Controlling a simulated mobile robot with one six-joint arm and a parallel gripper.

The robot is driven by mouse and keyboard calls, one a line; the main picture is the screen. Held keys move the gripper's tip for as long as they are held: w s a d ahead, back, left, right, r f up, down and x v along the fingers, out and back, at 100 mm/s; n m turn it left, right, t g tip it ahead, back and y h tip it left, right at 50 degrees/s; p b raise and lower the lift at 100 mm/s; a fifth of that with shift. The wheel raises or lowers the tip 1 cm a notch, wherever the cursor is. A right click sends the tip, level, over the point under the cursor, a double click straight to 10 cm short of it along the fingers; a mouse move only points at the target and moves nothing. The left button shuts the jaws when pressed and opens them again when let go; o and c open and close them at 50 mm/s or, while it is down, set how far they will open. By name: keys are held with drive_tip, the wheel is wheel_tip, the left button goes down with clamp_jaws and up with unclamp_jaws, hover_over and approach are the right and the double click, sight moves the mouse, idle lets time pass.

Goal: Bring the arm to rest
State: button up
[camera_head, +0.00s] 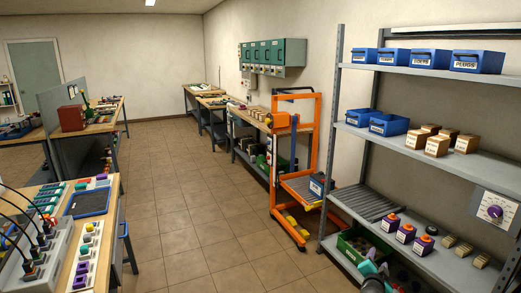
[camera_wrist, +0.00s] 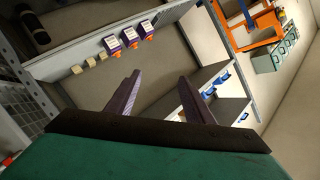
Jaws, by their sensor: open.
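My gripper (camera_wrist: 159,77) shows in the wrist view with its two dark fingers apart and nothing between them. The wrist view is strongly rolled. Beyond the fingers is the grey shelf rack (camera_wrist: 78,58), with purple boxes (camera_wrist: 130,35) topped in orange. The fingers appear apart from the shelf, but the exact gap cannot be told. In the head view the rack (camera_head: 440,75) stands at the right. A small teal and grey part at the bottom right there may be mine; the gripper's fingers cannot be made out in that view.
The rack holds blue bins (camera_head: 408,57), cardboard boxes (camera_head: 437,146) and a green crate (camera_head: 366,249). An orange trolley (camera_head: 317,155) stands beside it. Workbenches line the left and the back wall. The tiled floor (camera_head: 175,190) between them is clear.

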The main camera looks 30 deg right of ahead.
drive_tip(key=w+a+f+n+y, duration=0.25)
drive_tip(key=w+a+f, duration=0.4)
drive_tip(key=a, duration=0.35)
drive_tip(key=w+a+f+n+t+y, duration=0.1)
drive_tip(key=w+a+f+n+y, duration=0.15)
drive_tip(key=w+a+f, duration=0.6)
drive_tip(key=w+a+f+n+y, duration=0.25)
drive_tip(key=a+f+y, duration=0.2)
drive_tip(key=a, duration=0.85)
drive_tip(key=a+f+n+g+y, duration=0.25)
drive_tip(key=a+f, duration=0.55)
drive_tip(key=a, duration=0.5)
drive_tip(key=s+a+f+n+g+y+b, duration=0.1)
drive_tip(key=s+a+f+n+g, duration=0.15)
drive_tip(key=s+a+f, duration=0.45)
drive_tip(key=s+a+f+n+g+y, duration=0.1)
drive_tip(key=s+a+f+n+g, duration=0.15)
drive_tip(key=s+a, duration=0.45)
drive_tip(key=s+a+n+g, duration=0.2)
drive_tip(key=s+g, duration=0.1)
drive_tip(key=s, duration=0.5)
drive_tip(key=s+a+n+g, duration=0.1)
drive_tip(key=s+n+g, duration=0.2)
drive_tip(key=s, duration=0.6)
drive_tip(key=shift+s+a+f+g+h, duration=0.2)
drive_tip(key=shift+a+f+g+h, duration=0.15)
drive_tip(key=shift+g, duration=0.3)
